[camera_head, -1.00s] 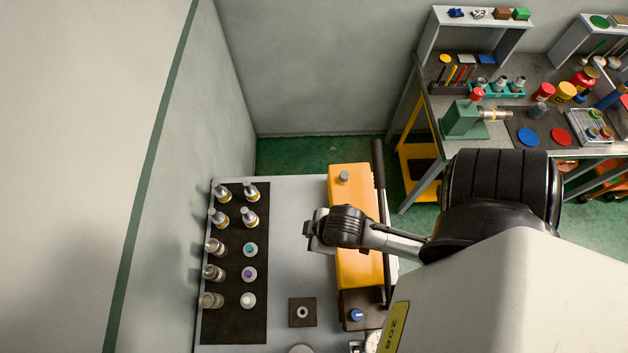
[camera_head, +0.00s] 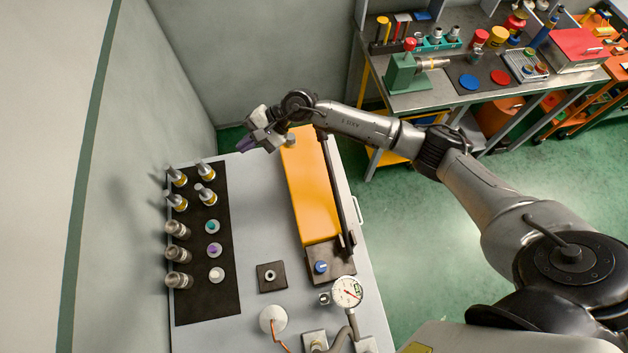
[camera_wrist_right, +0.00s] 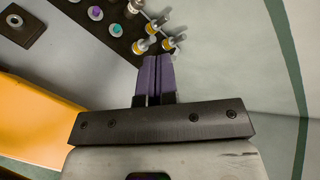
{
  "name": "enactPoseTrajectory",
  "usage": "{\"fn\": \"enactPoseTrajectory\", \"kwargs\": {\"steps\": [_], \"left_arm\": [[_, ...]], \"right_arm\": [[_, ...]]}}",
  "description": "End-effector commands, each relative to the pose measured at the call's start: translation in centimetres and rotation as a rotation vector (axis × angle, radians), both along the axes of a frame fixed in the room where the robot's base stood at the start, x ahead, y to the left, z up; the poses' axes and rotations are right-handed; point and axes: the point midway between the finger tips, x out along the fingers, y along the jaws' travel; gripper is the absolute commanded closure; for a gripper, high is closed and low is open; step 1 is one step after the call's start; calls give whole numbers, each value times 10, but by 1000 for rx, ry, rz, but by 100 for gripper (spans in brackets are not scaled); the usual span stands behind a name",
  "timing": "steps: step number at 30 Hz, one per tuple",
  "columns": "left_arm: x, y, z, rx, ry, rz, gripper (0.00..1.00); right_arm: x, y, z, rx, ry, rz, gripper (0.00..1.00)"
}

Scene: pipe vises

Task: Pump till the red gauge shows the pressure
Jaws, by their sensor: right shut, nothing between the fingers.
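An orange pump body (camera_head: 310,195) lies on the grey bench, and its edge also shows in the right wrist view (camera_wrist_right: 38,115). A long black handle (camera_head: 335,190) runs along its right side. A round gauge (camera_head: 347,292) with a white face, a red needle and a green patch stands by the pump's near end; its reading is too small to tell. My right gripper (camera_head: 249,144) is shut and empty, above the bench's far edge, left of the pump's far end. Its purple fingers (camera_wrist_right: 153,78) are together in the right wrist view. My left gripper is not in view.
A black mat (camera_head: 222,280) with several metal fittings and coloured caps lies on the left, beside the wall. A blue knob (camera_head: 320,267) sits at the pump's near end. A small dark square plate (camera_head: 271,277) lies left of it. A cluttered workbench (camera_head: 440,100) stands behind.

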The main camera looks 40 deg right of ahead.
Motion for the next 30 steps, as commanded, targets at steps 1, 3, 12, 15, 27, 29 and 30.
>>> {"fn": "enactPoseTrajectory", "kwargs": {"steps": [1, 3, 12, 15, 27, 29, 30], "left_arm": [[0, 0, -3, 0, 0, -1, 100], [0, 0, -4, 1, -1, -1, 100], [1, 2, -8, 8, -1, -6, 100], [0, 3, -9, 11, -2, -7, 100], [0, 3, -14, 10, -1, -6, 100], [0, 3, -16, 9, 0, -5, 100], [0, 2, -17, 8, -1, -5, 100]], "right_arm": [[13, -30, -7, -177, -54, 70, 100], [23, -73, -14, -410, -93, 177, 100], [35, -209, 1, -955, -27, 444, 100], [34, -230, 9, -1022, 4, 480, 100], [33, -246, 3, -1069, 31, 509, 100], [33, -246, -1, -1068, 31, 509, 100], [33, -245, -4, -1068, 31, 509, 100]]}}
